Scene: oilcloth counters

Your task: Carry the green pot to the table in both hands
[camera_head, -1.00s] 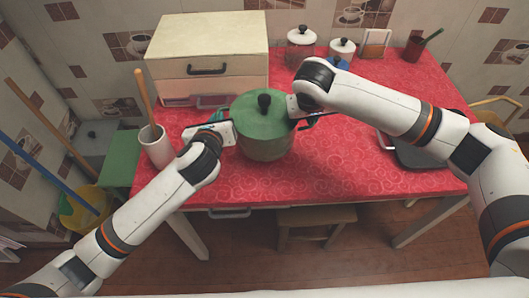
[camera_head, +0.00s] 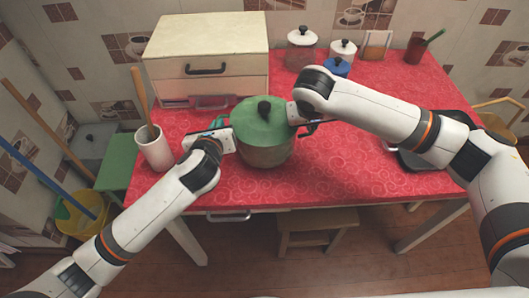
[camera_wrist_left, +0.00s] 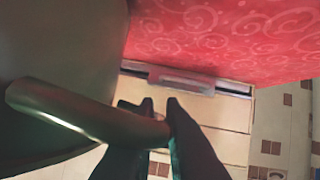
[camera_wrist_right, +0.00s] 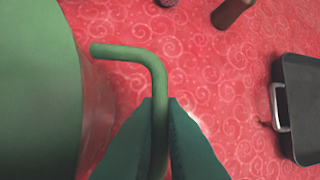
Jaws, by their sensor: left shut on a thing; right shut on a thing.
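The green pot (camera_head: 261,143), with a green lid and black knob (camera_head: 264,108), is upright over the front middle of the red-covered table (camera_head: 350,160). I cannot tell whether its base touches the cloth. My left gripper (camera_head: 221,128) is at the pot's left side. In the left wrist view its fingers (camera_wrist_left: 160,106) are shut on the pot's handle (camera_wrist_left: 80,113). My right gripper (camera_head: 309,125) is at the right side. In the right wrist view its fingers (camera_wrist_right: 160,101) are shut on the other bent green handle (camera_wrist_right: 128,52).
A cream drawer box (camera_head: 207,60) stands close behind the pot. A white utensil holder (camera_head: 154,148) is at the left. Jars (camera_head: 301,47) stand at the back, and a dark pan (camera_head: 418,157) lies at the right. A stool (camera_head: 317,220) is under the table's front.

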